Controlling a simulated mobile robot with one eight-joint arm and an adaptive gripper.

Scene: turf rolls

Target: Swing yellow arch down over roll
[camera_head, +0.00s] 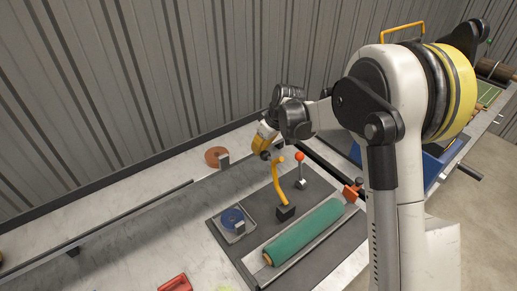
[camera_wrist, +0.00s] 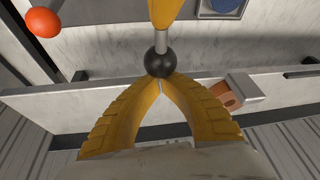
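The yellow arch (camera_head: 279,184) is a curved bar standing up from a black block (camera_head: 285,212) beside the green roll (camera_head: 305,232). It is raised, not over the roll. A short grey rod with a black ball knob (camera_wrist: 160,62) sticks out from its upper end; the wrist view also shows part of the arch (camera_wrist: 166,12). My gripper (camera_wrist: 160,82) has its yellow fingers together, tips meeting right at the knob. I cannot tell whether they touch it or pinch it. In the head view my gripper (camera_head: 265,150) is at the arch's upper end.
An orange-knobbed lever (camera_head: 300,170) stands right of the arch; its knob (camera_wrist: 42,22) shows in the wrist view. A blue disc (camera_head: 232,220) lies left of the arch. A brown disc (camera_head: 216,156) lies behind, and a red object (camera_head: 175,284) at the front edge.

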